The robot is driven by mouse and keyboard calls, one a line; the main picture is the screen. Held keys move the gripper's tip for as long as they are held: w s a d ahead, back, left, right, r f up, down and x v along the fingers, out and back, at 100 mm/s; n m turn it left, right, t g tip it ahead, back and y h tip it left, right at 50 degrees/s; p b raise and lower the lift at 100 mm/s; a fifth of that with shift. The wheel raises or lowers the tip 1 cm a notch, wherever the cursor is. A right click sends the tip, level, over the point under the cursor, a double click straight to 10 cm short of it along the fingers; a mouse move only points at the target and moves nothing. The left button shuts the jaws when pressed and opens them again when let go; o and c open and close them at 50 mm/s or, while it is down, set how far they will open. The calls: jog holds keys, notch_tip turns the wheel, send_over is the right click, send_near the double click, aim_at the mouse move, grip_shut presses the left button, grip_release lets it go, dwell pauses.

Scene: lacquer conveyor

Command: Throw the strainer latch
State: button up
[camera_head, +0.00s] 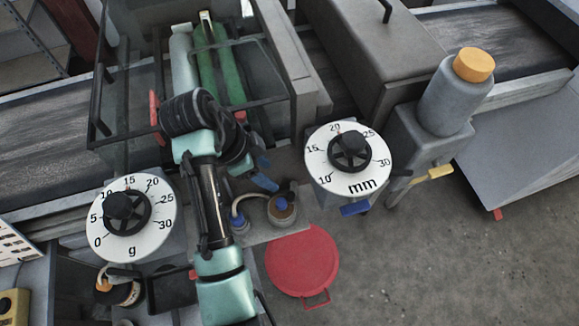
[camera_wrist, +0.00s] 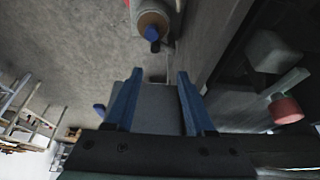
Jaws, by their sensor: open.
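I cannot tell for sure which part is the strainer latch. A small canister (camera_head: 283,215) with a blue knob (camera_head: 281,203) stands between the two dials, just below and right of my gripper. A similar cylinder (camera_wrist: 151,14) with a blue tip (camera_wrist: 152,33) shows at the top of the wrist view, ahead of the fingers and apart from them. My gripper (camera_head: 264,172) is partly hidden by my arm in the head view. In the wrist view its blue fingers (camera_wrist: 157,90) are spread with nothing seen held between them.
A "g" dial (camera_head: 150,226) is left and an "mm" dial (camera_head: 324,152) right, with a blue lever (camera_head: 355,208) below. A grey bottle (camera_head: 447,100) stands above a yellow lever (camera_head: 435,173). A red lid (camera_head: 302,258) lies below.

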aim_at(290, 195)
jog(key=x, duration=0.3)
jog(key=s+x, duration=0.1)
jog(key=x, duration=0.6)
jog(key=shift+d+f+p, duration=0.25)
jog(key=shift+f+p, duration=0.1)
jog(key=shift+f, duration=0.05)
jog(key=shift+x, duration=0.8)
jog(key=shift+c, duration=0.2)
grip_shut()
